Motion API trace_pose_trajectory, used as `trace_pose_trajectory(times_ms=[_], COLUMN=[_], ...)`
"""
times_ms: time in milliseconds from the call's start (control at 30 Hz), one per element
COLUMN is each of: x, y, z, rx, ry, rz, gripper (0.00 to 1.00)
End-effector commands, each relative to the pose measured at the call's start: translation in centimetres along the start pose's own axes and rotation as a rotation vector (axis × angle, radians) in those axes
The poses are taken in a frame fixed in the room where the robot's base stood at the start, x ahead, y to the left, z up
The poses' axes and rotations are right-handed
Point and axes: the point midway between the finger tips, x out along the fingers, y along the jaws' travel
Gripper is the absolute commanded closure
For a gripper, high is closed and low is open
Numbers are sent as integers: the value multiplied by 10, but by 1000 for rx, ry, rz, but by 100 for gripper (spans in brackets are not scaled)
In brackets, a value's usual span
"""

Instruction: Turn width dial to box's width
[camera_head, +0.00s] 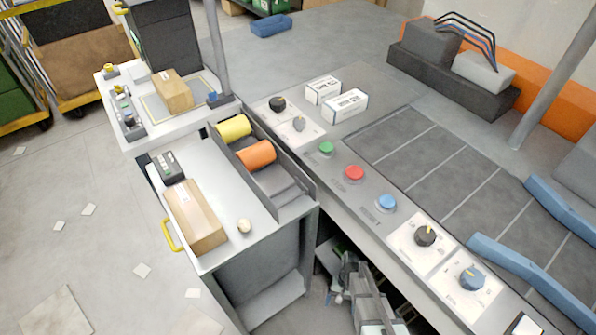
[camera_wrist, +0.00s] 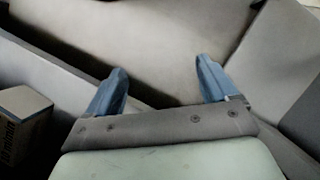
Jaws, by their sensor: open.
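A panel with a black dial (camera_head: 425,236) and a panel with a blue dial (camera_head: 472,278) sit on the near end of the long grey console. Another black dial (camera_head: 277,103) and a grey dial (camera_head: 299,124) sit at its far end. The labels are too small to read, so I cannot tell which is the width dial. A brown cardboard box (camera_head: 195,215) lies on the white cart top, and another cardboard box (camera_head: 172,90) lies on the station behind. My gripper (camera_wrist: 160,85) is open and empty in the wrist view, its blue fingertips apart before grey surfaces; no dial shows there.
Green (camera_head: 326,148), red (camera_head: 354,173) and blue (camera_head: 387,203) push buttons line the console between the dials. Two white cartons (camera_head: 345,103) stand at its far end. Yellow and orange rolls (camera_head: 256,155) lie beside it. Blue guide bars (camera_head: 520,265) lie over the belt at right.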

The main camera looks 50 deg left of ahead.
Motion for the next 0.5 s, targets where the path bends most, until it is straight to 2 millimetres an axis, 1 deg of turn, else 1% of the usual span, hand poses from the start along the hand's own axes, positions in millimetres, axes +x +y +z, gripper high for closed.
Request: trace_pose_trajectory(times_ms=[33, 100, 267, 367, 433, 500], x=[-1, -4, -11, -20, -29, -39], y=[-12, -24, -48, -59, -63, -61], z=[-8, -14, -23, -21, -14, -4], rx=[-27, -58, -120, -149, -160, -156], ry=[18, 41, 78, 91, 88, 75], rz=[-3, -8, -8, 3, 21, 42], gripper=[14, 14, 14, 14, 14, 14])
